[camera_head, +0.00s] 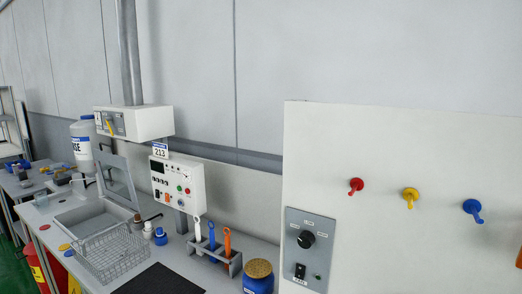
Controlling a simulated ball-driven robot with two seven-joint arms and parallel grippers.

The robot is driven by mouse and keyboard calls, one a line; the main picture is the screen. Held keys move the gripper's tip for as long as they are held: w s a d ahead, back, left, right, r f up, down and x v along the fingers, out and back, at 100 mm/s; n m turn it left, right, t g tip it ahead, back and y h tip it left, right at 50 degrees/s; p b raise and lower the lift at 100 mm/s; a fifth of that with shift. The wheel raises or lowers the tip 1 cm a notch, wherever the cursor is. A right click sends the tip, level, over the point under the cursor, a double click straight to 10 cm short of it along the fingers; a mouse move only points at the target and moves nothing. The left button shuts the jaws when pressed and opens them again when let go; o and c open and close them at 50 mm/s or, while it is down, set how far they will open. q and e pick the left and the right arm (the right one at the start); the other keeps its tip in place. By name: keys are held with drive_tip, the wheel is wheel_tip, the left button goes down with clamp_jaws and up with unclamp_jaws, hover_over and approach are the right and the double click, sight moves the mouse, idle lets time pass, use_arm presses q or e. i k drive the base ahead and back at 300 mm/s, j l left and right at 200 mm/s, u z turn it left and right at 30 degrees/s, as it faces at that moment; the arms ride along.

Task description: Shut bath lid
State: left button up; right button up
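The bath (70,217) is a grey rectangular basin set in the bench at the left. What looks like its lid (127,198), a grey framed panel, stands raised and tilted at the back edge of the basin, so the bath is open on top. A dark handle-like part shows near the lid's lower right corner. Neither of my grippers is in view, so nothing of mine is seen touching the lid.
A wire basket (91,262) stands at the bath's front right. Small bottles (160,238), a rack of handled tools (207,257) and a blue jar (258,283) line the bench. A control box (178,184) stands behind. A large panel (400,150) with coloured knobs fills the right.

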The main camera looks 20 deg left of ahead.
sight(111, 159)
drive_tip(key=u, duration=1.65)
drive_tip(key=i+j+z, duration=0.1)
drive_tip(key=j, duration=0.25)
drive_tip(key=i+j, duration=0.3)
drive_tip(key=i+j+z, duration=0.15)
drive_tip(key=j, duration=0.2)
drive_tip(key=i+j+z, duration=0.1)
drive_tip(key=j, duration=0.3)
drive_tip(key=i+j, duration=0.25)
drive_tip(key=j+z, duration=0.05)
drive_tip(key=j, duration=0.05)
